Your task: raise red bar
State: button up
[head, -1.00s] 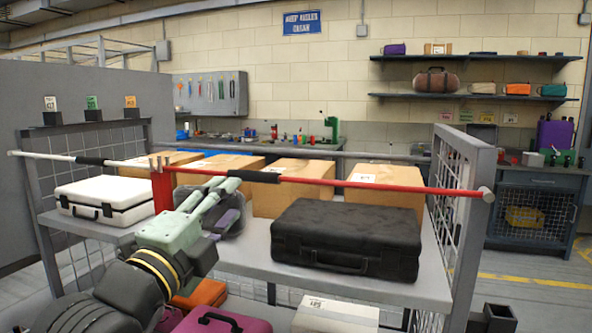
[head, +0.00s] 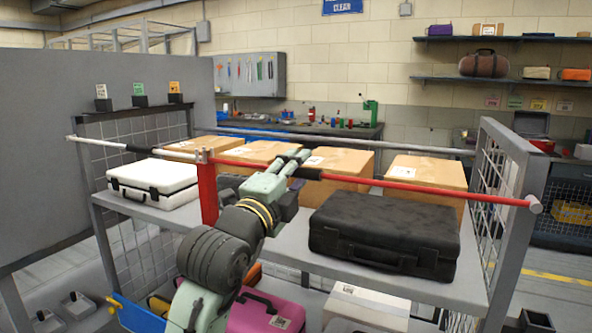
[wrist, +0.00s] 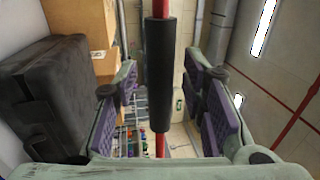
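The red bar (head: 430,192) runs level across the front of a shelf rack, from a red upright post (head: 207,190) to the rack's right end. A black sleeve (head: 309,174) sits on the bar near the post. My gripper (head: 293,160) is at this sleeve. In the wrist view the sleeve (wrist: 160,75) passes between my open fingers (wrist: 165,105), with a gap on both sides. The red bar shows above and below the sleeve there. The head view does not clearly show how far the fingertips reach past the bar.
A magenta case (head: 265,312) lies below. A mesh side panel (head: 500,185) closes the right end.

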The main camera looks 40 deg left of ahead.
jog(key=shift+c, duration=0.2)
grip_shut()
dwell(0.6)
